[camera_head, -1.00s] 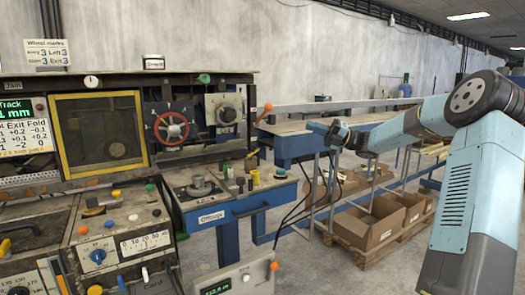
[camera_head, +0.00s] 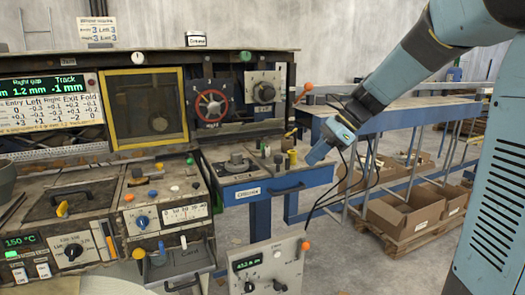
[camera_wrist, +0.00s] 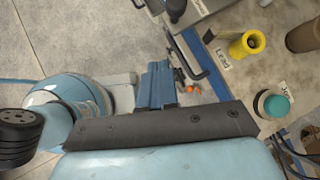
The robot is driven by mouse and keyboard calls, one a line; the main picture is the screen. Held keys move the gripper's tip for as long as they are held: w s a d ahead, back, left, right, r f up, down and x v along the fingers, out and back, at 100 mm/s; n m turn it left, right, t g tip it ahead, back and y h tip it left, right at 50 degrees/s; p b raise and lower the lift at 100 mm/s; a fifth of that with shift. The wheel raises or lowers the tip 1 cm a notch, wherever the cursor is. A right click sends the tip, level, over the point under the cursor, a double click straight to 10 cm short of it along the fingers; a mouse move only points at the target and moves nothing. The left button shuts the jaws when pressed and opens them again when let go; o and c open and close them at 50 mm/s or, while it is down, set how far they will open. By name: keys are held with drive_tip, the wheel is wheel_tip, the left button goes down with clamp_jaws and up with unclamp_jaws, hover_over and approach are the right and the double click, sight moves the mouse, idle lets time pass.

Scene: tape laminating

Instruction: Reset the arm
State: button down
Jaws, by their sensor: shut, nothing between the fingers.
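My arm comes in from the upper right of the head view, bent down to my gripper (camera_head: 319,152). The gripper is shut and empty, pointing down and left in the air by the right end of the blue console. In the wrist view its blue fingers (camera_wrist: 158,86) are together, with nothing between them.
A red handwheel (camera_head: 211,105) and a yellow-framed window (camera_head: 142,107) are on the machine at left. A grey control box (camera_head: 268,266) with an orange-tipped lever stands low in front. Blue benches (camera_head: 410,118) and open cardboard boxes (camera_head: 408,215) are at right.

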drive_tip(key=s+d+n+t+h, duration=0.2)
drive_tip(key=s+d+n+h, duration=0.2)
drive_tip(key=s+n, duration=0.4)
drive_tip(key=s+d+n+t+h, duration=0.3)
drive_tip(key=s+d+n, duration=0.2)
drive_tip(key=s+n, duration=0.4)
drive_tip(key=s, duration=0.5)
drive_tip(key=shift+s+d+f+h, duration=0.15)
drive_tip(key=shift+d+h, duration=0.25)
